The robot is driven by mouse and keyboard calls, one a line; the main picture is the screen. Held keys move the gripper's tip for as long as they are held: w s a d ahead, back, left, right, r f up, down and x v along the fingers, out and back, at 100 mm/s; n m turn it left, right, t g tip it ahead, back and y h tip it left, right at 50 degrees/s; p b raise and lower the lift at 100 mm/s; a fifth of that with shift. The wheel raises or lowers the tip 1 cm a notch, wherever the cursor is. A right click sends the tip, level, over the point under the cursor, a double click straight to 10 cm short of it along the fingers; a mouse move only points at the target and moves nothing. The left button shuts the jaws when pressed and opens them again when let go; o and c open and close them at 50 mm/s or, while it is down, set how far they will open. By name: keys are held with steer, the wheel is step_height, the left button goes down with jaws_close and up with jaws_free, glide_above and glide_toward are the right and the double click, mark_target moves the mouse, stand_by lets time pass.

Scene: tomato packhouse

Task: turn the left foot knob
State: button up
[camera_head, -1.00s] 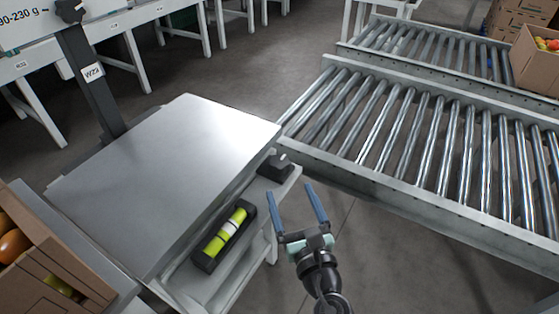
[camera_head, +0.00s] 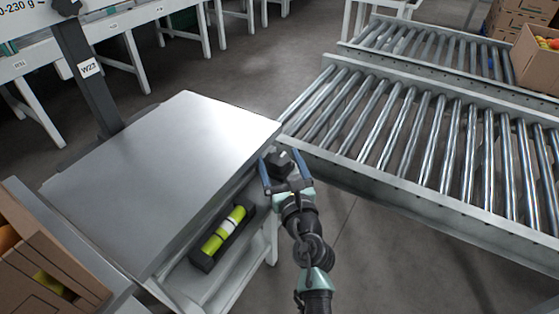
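A black foot knob (camera_head: 279,161) sits on the pale ledge at the right corner of the scale, beside the bare metal plate (camera_head: 175,165). My gripper (camera_head: 279,165) is at this knob, with one blue finger on its left and one on its right. The fingers are spread apart, and I cannot tell whether they touch the knob. A yellow-green spirit level (camera_head: 224,232) lies in a black holder on the ledge, left of and nearer than my gripper. No other foot knob is clearly in view.
A roller conveyor (camera_head: 430,140) runs close on the right of the scale corner. A dark post with a W23 label (camera_head: 90,68) rises behind the plate. A cardboard box (camera_head: 45,265) stands at the lower left. The floor right of my arm is clear.

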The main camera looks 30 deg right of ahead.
steer(key=c, duration=1.3)
steer(key=shift+f+y+b, duration=0.1)
steer(key=shift+y+b, duration=0.2)
steer(key=shift+b, duration=0.2)
steer(key=shift+f+n+y+b, duration=0.1)
steer(key=shift+n+y+b, duration=0.2)
steer(key=shift+n+b, duration=0.1)
steer(key=n+y+b, duration=0.2)
steer(key=y, duration=0.1)
steer(key=shift+d+t+b, duration=0.1)
steer(key=shift+t+b, duration=0.2)
steer(key=n+y+b, duration=0.2)
steer(key=y, duration=0.1)
steer(key=n+g+y+b, duration=0.1)
steer(key=n+y+b, duration=0.1)
steer(key=y, duration=0.1)
steer(key=shift+b, duration=0.35)
steer(key=n+g+y+b, duration=0.1)
steer(key=n+y+b, duration=0.1)
steer(key=shift+s+y+b, duration=0.1)
steer(key=shift+y+b, duration=0.3)
steer(key=shift+y, duration=0.3)
